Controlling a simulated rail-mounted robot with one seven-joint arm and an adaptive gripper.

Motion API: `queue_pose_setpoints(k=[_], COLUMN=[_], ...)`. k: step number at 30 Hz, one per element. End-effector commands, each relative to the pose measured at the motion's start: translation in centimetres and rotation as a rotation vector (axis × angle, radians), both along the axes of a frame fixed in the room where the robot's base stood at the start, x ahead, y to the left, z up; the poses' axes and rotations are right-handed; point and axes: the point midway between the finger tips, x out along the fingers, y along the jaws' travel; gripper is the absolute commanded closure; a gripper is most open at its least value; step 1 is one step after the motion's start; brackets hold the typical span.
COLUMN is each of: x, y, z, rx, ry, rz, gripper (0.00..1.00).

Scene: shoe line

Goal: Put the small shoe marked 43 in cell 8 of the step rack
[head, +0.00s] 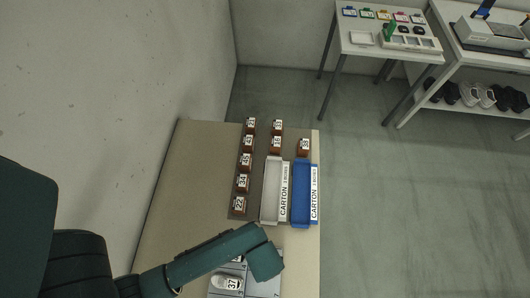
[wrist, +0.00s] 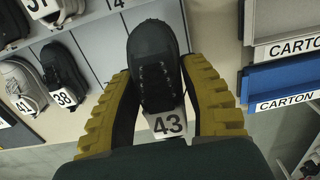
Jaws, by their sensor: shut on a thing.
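The small dark shoe (wrist: 155,50) with a white tag reading 43 is held between the two yellow fingers of my gripper (wrist: 158,68) in the wrist view. Its toe points up the picture, and its tag faces the camera. The grey step rack (wrist: 102,42) lies behind it, with bare cells beside the shoe and a label reading 14 at the top. In the head view the rack (head: 266,284) is partly covered by my arm, and the fingers and held shoe are hidden. I cannot make out cell 8's label.
Shoes tagged 41 (wrist: 22,85) and 38 (wrist: 64,75) stand left of the held shoe; one tagged 37 (head: 228,283) shows in the head view. A white carton (head: 271,213) and a blue carton (head: 300,215) stand beyond the rack, near rows of numbered brown blocks (head: 243,181).

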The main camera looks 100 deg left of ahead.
Motion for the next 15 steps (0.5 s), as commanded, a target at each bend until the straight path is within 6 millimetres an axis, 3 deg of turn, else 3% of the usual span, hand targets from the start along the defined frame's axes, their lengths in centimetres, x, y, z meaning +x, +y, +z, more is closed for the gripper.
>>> queue_pose_setpoints(k=[3, 15], x=[0.0, 0.1], y=[0.0, 0.1], z=[-3.1, -8.7], rx=[-0.001, 0.000], ry=[0.002, 0.000], rz=[0.000, 0.001], gripper=[0.91, 0.91])
